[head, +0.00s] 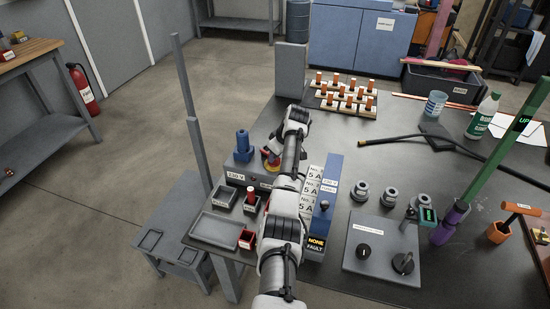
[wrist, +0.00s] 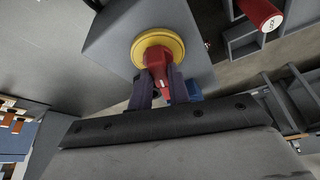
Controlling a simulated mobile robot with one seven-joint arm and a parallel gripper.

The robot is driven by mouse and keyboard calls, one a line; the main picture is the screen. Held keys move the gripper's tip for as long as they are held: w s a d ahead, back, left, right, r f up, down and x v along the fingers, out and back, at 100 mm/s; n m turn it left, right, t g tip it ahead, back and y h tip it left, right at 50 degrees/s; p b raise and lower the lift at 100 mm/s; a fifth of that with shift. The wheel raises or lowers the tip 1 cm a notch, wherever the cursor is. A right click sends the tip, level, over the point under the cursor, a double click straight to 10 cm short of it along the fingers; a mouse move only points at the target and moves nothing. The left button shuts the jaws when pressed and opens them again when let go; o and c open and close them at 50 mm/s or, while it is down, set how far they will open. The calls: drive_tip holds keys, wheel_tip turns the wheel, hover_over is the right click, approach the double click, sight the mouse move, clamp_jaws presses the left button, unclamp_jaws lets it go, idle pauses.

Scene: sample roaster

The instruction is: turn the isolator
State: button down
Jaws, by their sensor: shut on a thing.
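The isolator is a red handle (wrist: 157,61) on a round yellow plate (wrist: 142,42), mounted on a grey box (wrist: 192,25) in the wrist view. My gripper (wrist: 160,84) is shut on the red handle, with a dark finger on each side of it. The handle points down the picture from the plate, leaning slightly right. In the head view the isolator (head: 270,161) shows as a small patch of red and yellow left of my arm. My gripper and arm partly cover it there.
A blue part (head: 243,141) stands just left of the isolator. A grey tray (head: 215,230) and small bins lie in front. A blue-edged panel with "5 A" labels (head: 327,187) stands right of my arm. A knob plate (head: 382,250) lies further right.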

drive_tip(key=shift+w+n+g+y+b, duration=0.15)
drive_tip(key=shift+n+g+y+b, duration=0.4)
drive_tip(key=shift+n+b, duration=1.15)
drive_tip(key=shift+n, duration=0.4)
drive_tip(key=c, duration=1.3)
unclamp_jaws()
drive_tip(key=b+v, duration=0.2)
drive_tip(key=v, duration=1.2)
drive_tip(key=shift+w+a, duration=0.1)
drive_tip(key=shift+w, duration=0.05)
